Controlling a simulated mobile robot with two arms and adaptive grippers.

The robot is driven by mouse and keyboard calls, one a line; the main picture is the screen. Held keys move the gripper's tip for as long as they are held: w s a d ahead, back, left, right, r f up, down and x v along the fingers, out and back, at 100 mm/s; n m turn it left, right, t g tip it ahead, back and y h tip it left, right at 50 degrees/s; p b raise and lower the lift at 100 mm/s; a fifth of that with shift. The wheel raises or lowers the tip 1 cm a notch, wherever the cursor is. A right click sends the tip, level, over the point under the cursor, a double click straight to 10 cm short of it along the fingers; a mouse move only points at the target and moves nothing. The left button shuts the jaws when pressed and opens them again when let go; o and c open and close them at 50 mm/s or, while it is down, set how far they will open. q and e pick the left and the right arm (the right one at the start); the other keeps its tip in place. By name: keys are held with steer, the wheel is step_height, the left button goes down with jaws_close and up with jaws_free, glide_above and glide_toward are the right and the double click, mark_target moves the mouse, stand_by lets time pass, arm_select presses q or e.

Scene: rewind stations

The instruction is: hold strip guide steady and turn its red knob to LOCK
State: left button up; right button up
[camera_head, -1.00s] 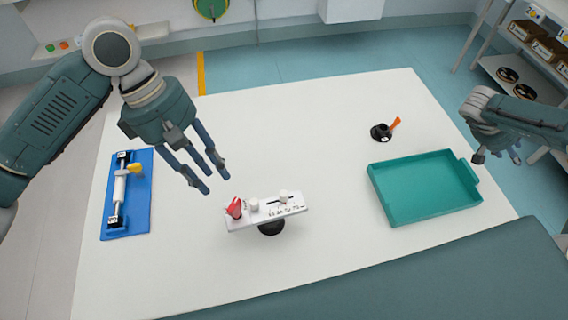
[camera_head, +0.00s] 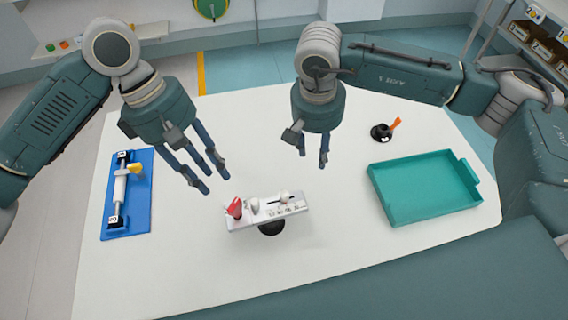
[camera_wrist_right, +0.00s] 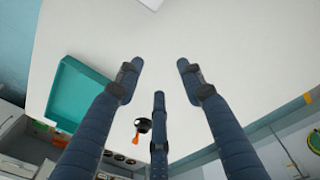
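The strip guide (camera_head: 266,212) is a white bar on a round black base near the middle front of the table. Its red knob (camera_head: 234,207) is at the left end, with two small white knobs to the right. The knob's setting is too small to read. My left gripper (camera_head: 207,180) is open and empty, above and left of the red knob, not touching it. My right gripper (camera_head: 312,154) is open and empty above the table, behind and right of the guide. In the right wrist view my right gripper's fingers (camera_wrist_right: 158,85) are spread with nothing between them.
A teal tray (camera_head: 374,197) lies empty at the right, with a small black holder with an orange piece (camera_head: 381,132) behind it. A blue board with a roller fixture (camera_head: 139,218) lies at the left. The white table (camera_head: 180,270) is clear around the guide.

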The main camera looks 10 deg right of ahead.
step_height(320, 180, up, 5)
steer(key=n+y, duration=0.1)
steer(key=n, duration=0.1)
glide_above(284, 194)
step_height(284, 194, down, 11)
steer(key=shift+r, duration=0.15)
